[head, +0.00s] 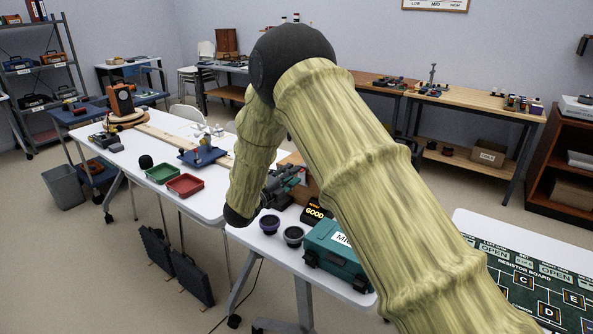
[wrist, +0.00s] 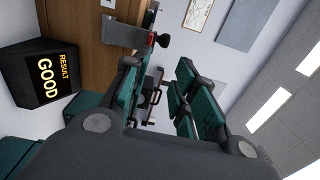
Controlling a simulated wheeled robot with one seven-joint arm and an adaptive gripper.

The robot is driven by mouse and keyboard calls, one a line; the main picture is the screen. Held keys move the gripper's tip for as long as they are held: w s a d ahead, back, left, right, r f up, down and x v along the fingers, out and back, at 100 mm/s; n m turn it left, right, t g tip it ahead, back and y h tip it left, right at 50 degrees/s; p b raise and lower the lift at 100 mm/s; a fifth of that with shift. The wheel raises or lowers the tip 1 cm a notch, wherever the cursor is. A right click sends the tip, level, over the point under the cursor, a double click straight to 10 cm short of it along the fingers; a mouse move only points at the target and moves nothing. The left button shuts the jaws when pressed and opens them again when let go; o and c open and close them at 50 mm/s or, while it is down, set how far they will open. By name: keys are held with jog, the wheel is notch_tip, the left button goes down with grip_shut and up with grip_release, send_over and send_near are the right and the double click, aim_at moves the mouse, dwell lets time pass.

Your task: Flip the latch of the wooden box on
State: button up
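The wooden box (wrist: 88,22) fills the upper left of the wrist view. A grey metal plate (wrist: 122,33) is on its face, with a dark lever with a red tip (wrist: 163,40) sticking out to the right; this looks like the latch. My gripper (wrist: 158,78) is open, with its two teal-padded fingers apart and nothing held between them. The lever shows just beyond the fingertips, near the left finger; I cannot tell whether they touch. In the head view the box (head: 303,188) is mostly hidden behind my arm and gripper (head: 287,181).
A black display (head: 316,212) reading GOOD stands beside the box.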

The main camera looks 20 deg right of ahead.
aim_at(301, 176)
jog(key=w+d+f, duration=0.2)
jog(key=w+d, duration=0.1)
jog(key=w, duration=0.1)
jog(key=shift+w+f, duration=0.15)
jog(key=shift+w, duration=0.15)
jog(key=shift+s+r, duration=0.2)
jog(key=c, duration=0.5)
grip_shut()
